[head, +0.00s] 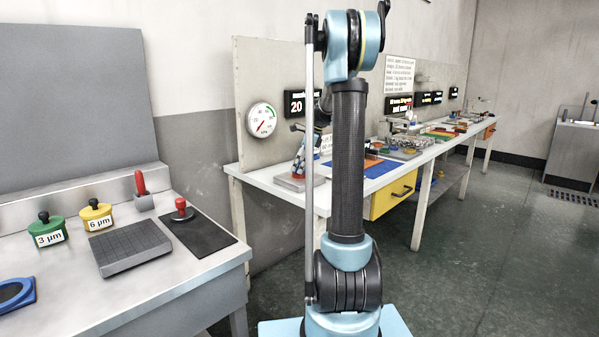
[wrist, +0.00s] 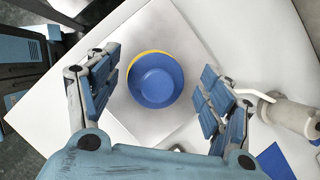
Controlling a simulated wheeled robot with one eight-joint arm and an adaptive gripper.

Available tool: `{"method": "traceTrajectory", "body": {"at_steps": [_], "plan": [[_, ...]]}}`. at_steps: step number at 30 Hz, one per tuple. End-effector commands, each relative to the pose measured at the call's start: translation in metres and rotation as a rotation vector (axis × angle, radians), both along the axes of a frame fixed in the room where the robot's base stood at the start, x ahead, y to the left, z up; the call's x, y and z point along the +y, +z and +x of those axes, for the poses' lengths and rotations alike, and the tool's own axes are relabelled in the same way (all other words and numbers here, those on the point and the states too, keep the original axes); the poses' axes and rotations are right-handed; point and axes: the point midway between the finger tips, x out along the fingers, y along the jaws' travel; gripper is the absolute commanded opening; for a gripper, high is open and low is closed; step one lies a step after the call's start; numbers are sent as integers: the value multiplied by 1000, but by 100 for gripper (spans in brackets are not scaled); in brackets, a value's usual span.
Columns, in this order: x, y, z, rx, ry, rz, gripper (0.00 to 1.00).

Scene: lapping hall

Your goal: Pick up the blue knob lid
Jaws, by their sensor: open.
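In the wrist view, a round blue lid (wrist: 156,82) is seen from above, with a smaller blue circle at its middle that looks like the knob. A yellow rim (wrist: 153,53) shows along its upper edge. My gripper (wrist: 160,64) is open, with one blue-padded finger to the left of the lid and one to the right, both apart from it in the picture. I cannot tell the height between fingers and lid. In the head view, my gripper is partly hidden behind my arm, low over the long bench, and I cannot make out the lid there.
A white cylinder (wrist: 293,115) with a hooked handle stands close to the right finger. A blue mat (head: 367,169) lies on the long bench (head: 258,179). At left, another bench holds green (head: 45,231) and yellow (head: 96,215) labelled, knobbed pots.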

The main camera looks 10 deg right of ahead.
Motion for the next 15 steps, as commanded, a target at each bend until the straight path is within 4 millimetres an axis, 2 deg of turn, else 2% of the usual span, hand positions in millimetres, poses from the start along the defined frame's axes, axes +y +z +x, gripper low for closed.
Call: {"method": "traceTrajectory", "body": {"at_steps": [5,12,15], "plan": [[0,0,0,0,0,0,74],[0,0,0,0,0,0,19],[0,0,0,0,0,0,19]]}}
